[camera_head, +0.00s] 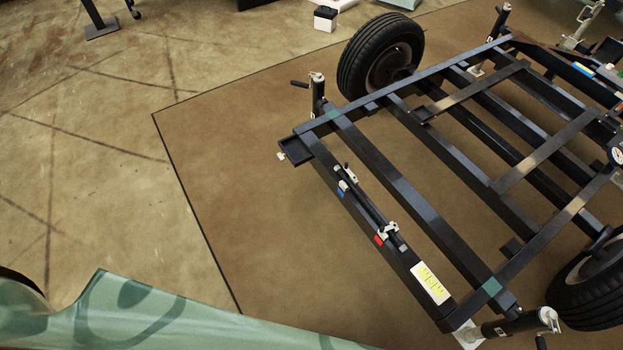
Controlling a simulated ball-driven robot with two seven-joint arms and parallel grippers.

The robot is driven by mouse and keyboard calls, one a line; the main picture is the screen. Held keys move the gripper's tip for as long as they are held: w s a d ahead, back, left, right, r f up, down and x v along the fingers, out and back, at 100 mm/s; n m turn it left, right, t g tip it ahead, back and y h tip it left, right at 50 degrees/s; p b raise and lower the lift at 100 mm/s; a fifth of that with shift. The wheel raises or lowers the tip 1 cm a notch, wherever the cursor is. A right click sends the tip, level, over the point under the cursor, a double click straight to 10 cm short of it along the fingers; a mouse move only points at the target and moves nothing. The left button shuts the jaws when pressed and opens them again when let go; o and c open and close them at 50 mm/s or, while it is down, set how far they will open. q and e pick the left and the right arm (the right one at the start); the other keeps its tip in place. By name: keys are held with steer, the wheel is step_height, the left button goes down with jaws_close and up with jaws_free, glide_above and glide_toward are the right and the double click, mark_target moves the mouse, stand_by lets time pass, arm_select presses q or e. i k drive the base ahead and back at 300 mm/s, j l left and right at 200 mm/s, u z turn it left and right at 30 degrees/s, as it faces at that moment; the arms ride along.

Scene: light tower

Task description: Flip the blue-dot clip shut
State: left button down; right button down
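The blue-dot clip (348,173) sits on the near end beam of the black trailer frame (358,222), next to a small blue mark (341,190). A small dark piece stands up at it, but it is too small to tell surely whether the clip is open or shut. A second, whitish clip (387,231) sits further along the same beam beside a red mark (379,240). A dark rod (368,206) lies along the beam between the two clips. Neither of my grippers is in view.
A yellow label (430,283) lies on the beam. Jacks stand at the frame's corners (317,95) (520,324). A wheel (381,56) is at the back. A pale green patterned surface (150,312) fills the bottom left. The brown mat (230,160) left of the frame is clear.

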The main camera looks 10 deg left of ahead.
mark_target(345, 167)
steer(key=j+z, duration=0.2)
steer(key=z, duration=0.7)
steer(key=i+j+z, duration=0.1)
steer(key=j+z, duration=0.4)
steer(key=j, duration=0.15)
steer(key=j+z, duration=0.45)
steer(key=j, duration=0.25)
steer(key=k+j, duration=0.1)
steer(key=j, duration=0.65)
steer(key=j+z, duration=0.15)
steer(key=j, duration=0.6)
steer(key=k, duration=0.05)
